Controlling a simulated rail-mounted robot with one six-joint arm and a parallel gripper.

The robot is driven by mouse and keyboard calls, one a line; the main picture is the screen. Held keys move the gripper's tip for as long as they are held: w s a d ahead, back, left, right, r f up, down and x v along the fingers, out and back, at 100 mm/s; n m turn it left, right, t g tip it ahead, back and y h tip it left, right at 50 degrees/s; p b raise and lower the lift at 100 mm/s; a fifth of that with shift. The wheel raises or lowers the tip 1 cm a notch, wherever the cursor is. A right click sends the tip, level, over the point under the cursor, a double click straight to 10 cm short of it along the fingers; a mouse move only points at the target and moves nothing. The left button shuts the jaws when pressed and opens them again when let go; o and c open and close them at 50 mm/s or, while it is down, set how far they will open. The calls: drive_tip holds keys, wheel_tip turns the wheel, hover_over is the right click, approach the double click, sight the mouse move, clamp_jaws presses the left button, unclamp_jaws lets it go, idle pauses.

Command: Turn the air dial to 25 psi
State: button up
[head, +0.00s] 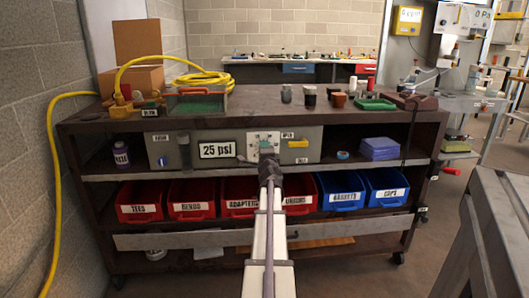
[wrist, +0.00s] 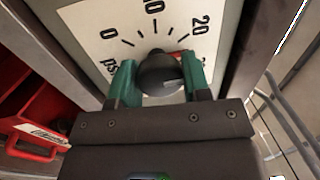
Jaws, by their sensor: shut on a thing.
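The air dial is a round black knob (wrist: 160,73) on a white scale plate (wrist: 92,22) marked 0, 10 and 20, with a further number partly hidden. A red pointer (wrist: 179,53) shows at the knob's upper right, close below the 20. Its exact reading is hard to tell behind the finger. My gripper (wrist: 158,85) is shut on the knob, with a green finger at each side. In the head view my gripper (head: 267,158) reaches the plate on the grey panel (head: 338,140) and hides the knob.
A yellow handle (head: 298,144) sits just right of the plate. Red bins (head: 140,202) and blue bins (head: 341,191) stand on the shelf below. Tools and cups (head: 310,97) stand on the cart top (head: 240,115) above. A purple stack (head: 379,149) lies at right.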

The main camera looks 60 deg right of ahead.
drive_tip(key=o, duration=0.9)
drive_tip(key=b+v, duration=0.1)
drive_tip(key=v, duration=1)
drive_tip(key=shift+w, duration=0.1)
